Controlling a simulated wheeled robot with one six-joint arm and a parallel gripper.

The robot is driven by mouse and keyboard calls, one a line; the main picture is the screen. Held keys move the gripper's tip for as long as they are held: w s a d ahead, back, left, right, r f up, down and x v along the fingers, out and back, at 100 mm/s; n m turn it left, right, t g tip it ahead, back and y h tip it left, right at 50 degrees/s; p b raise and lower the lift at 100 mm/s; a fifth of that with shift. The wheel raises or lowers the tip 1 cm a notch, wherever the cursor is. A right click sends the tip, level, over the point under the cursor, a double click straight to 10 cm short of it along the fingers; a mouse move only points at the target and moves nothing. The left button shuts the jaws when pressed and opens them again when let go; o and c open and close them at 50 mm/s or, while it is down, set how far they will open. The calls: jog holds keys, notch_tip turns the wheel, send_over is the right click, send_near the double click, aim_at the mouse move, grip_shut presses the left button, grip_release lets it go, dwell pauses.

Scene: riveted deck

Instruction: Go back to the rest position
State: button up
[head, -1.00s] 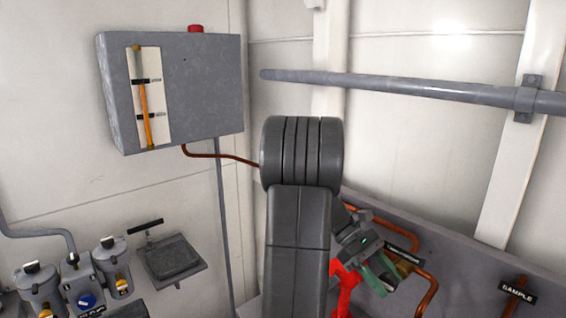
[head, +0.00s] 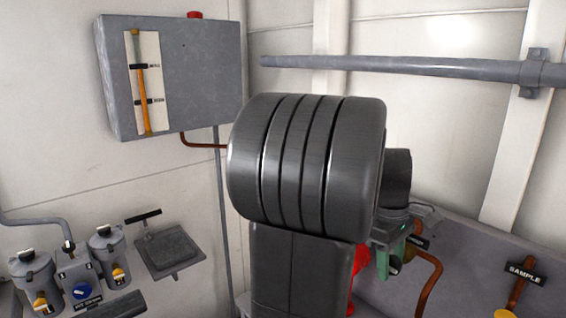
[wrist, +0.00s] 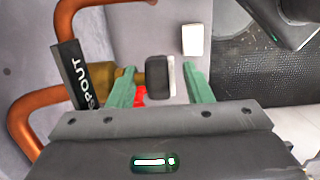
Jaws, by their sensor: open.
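My gripper (head: 393,262) shows at the lower right of middle in the head view, partly hidden behind my own dark arm links. In the wrist view its two green fingers (wrist: 160,82) stand apart with a clear gap. A black block with a pale edge (wrist: 158,77) and a bit of red show in line with this gap. The fingers do not visibly touch the block. A brass fitting (wrist: 128,78) lies behind the left finger, beside a black label reading SPOUT (wrist: 76,74).
Copper pipes (head: 430,280) run along the grey panel close to my gripper. A grey wall box (head: 180,75) hangs at upper left, and a grey rail (head: 430,67) crosses upper right. Canisters (head: 110,255) and a small tray (head: 170,250) stand lower left. A SAMPLE tag (head: 525,273) is at right.

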jog(key=shift+s+t+y+b, duration=0.1)
jog(key=shift+t+y+b, duration=0.3)
jog(key=shift+t+y, duration=0.15)
